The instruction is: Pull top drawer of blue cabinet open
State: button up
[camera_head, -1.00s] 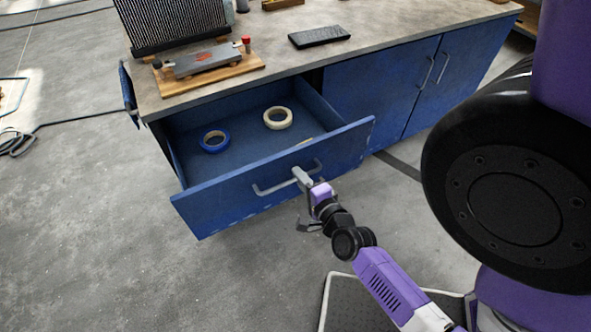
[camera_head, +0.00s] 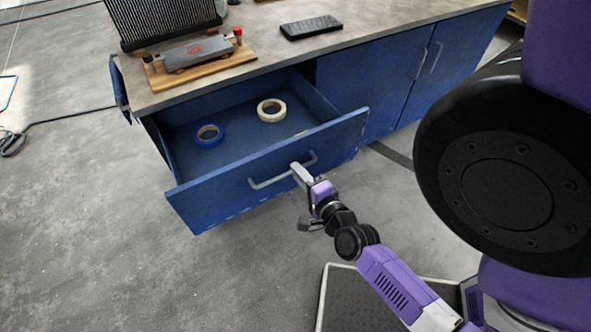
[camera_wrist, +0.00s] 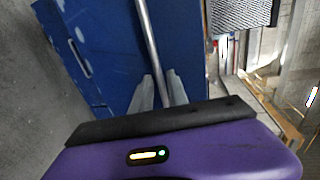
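The blue cabinet (camera_head: 385,88) stands under a grey worktop. Its top drawer (camera_head: 255,178) is pulled well out, with the inside in view. A metal bar handle (camera_head: 270,181) runs along the drawer front. My gripper (camera_head: 302,174) is at the right part of this handle. In the wrist view, the handle (camera_wrist: 150,40) passes between the two grey fingers of my gripper (camera_wrist: 160,92). The fingers look close about the bar, but whether they press on it is hard to tell.
A roll of blue tape (camera_head: 209,136) and a roll of cream tape (camera_head: 271,110) lie in the drawer. A clamp on a wooden board (camera_head: 200,60), a dark keyboard-like block (camera_head: 310,27) and a finned radiator (camera_head: 165,20) are on the worktop.

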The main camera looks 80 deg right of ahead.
jog(key=v, duration=0.5)
jog(key=shift+s+a+b, duration=0.15)
jog(key=shift+s+b, duration=0.1)
jog(key=shift+b, duration=0.05)
dwell(0.4)
jog(key=a+r+n+t+y, duration=0.2)
jog(key=a+r+n+y, duration=0.4)
jog(key=a+n, duration=0.6)
jog(key=a+r+n+t+y, duration=0.2)
jog(key=a+r+n+y, duration=0.4)
jog(key=a+n, duration=0.5)
jog(key=n, duration=0.5)
jog(key=shift+a+r+t, duration=0.25)
jog(key=shift+a+t, duration=0.1)
jog(key=shift+t, duration=0.05)
